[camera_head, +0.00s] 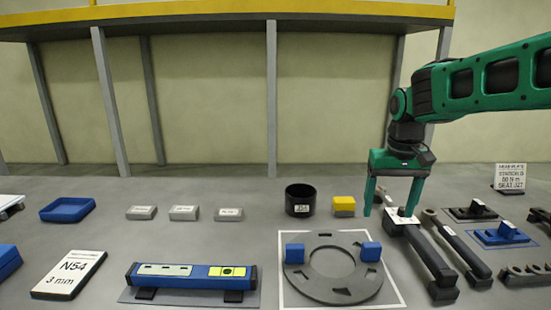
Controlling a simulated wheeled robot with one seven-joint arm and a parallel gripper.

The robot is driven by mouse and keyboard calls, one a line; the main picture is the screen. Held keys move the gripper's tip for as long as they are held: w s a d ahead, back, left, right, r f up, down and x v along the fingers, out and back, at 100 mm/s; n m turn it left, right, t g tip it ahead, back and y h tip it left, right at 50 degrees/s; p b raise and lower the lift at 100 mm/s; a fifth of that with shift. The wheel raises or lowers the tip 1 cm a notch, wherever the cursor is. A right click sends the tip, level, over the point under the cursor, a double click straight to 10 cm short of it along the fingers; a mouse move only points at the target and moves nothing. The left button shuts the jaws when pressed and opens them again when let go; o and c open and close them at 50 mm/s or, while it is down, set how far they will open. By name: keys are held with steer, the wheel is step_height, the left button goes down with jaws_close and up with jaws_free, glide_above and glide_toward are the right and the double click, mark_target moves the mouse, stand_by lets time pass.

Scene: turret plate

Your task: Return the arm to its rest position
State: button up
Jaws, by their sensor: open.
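My gripper (391,208) is green and hangs from the green arm (480,80), which reaches in from the right. Its two fingers point down and stand apart, with nothing seen held between them. It is over the right part of the table, near the far end of a long dark tool (425,252) with a white tag. I cannot tell whether the fingertips touch anything. The grey turret plate (328,289), a ring with slots, lies on a white-outlined square to the left of the gripper. Two blue blocks (294,253) (370,251) sit on the ring.
A blue level-like bar (190,276), an N54 card (68,274) and a blue tray (67,210) lie further left. Blue and dark fixtures (499,234) crowd the right. The space above the table's left is clear.

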steer(key=s+d+m, duration=0.1)
steer(key=s+d, duration=0.2)
steer(key=s, duration=0.1)
steer(key=s+d+f, duration=0.1)
steer(key=s+d, duration=0.2)
steer(key=s, duration=0.2)
steer(key=s+d+f+m, duration=0.1)
steer(key=s+d, duration=0.2)
steer(key=s, duration=0.1)
steer(key=shift+s+d+f+m+g, duration=0.2)
steer(key=shift+s+m+g, duration=0.05)
steer(key=shift+m+g, duration=0.05)
steer(key=s+d+f+m, duration=0.1)
steer(key=s+f, duration=0.2)
steer(key=s, duration=0.5)
steer(key=s+d+f+m, duration=0.1)
steer(key=s+d+f, duration=0.1)
steer(key=s, duration=0.7)
steer(key=shift+d+f+m+g, duration=0.15)
steer(key=shift+f+m+g, duration=0.2)
steer(key=shift+f, duration=0.25)
